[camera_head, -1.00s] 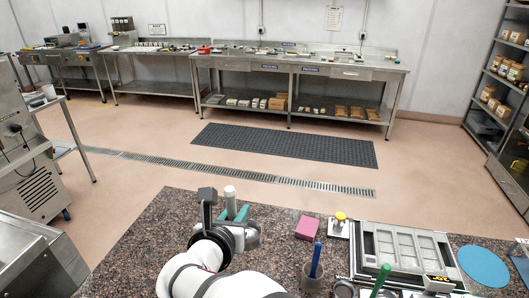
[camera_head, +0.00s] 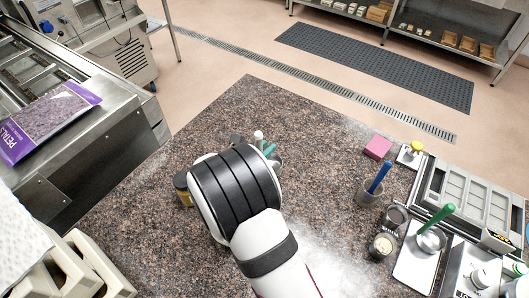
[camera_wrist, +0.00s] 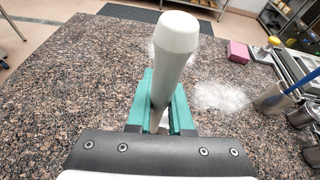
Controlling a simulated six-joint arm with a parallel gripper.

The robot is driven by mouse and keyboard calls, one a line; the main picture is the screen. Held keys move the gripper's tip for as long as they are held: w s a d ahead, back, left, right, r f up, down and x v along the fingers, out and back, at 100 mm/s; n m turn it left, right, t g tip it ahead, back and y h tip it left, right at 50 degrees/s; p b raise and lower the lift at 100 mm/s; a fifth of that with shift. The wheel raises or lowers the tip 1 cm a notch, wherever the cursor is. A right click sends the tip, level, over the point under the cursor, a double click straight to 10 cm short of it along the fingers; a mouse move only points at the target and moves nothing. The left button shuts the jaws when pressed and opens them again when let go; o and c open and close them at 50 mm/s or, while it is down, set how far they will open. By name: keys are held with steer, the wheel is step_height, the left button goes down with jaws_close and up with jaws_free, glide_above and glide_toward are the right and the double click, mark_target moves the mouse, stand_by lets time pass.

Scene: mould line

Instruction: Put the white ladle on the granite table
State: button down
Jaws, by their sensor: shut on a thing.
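The white ladle's thick pale handle (camera_wrist: 175,55) stands up between the green fingers of my gripper (camera_wrist: 160,115) in the wrist view. The gripper is shut on it. In the head view the white handle tip (camera_head: 258,135) shows just beyond my dark wrist, with the green fingers (camera_head: 268,150) beside it. My wrist and the gripper hide most of the ladle's lower part; only a bit of metal shows below the handle. The granite table (camera_head: 130,225), brown and speckled, lies below. I cannot tell whether the ladle touches it.
A pink block (camera_head: 377,147), a yellow-knobbed tool (camera_head: 415,147), a cup with a blue handle (camera_head: 370,192) and a mould tray (camera_head: 470,200) stand to the right. White powder (camera_head: 325,265) lies on the granite. The table's left part is largely clear. A purple bag (camera_head: 45,120) lies on a machine at left.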

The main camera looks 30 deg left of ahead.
steer(key=f, duration=0.4)
steer(key=shift+a+f, duration=0.15)
steer(key=shift+a, duration=0.1)
steer(key=shift+f, duration=0.1)
steer(key=c, duration=0.8)
jaws_free()
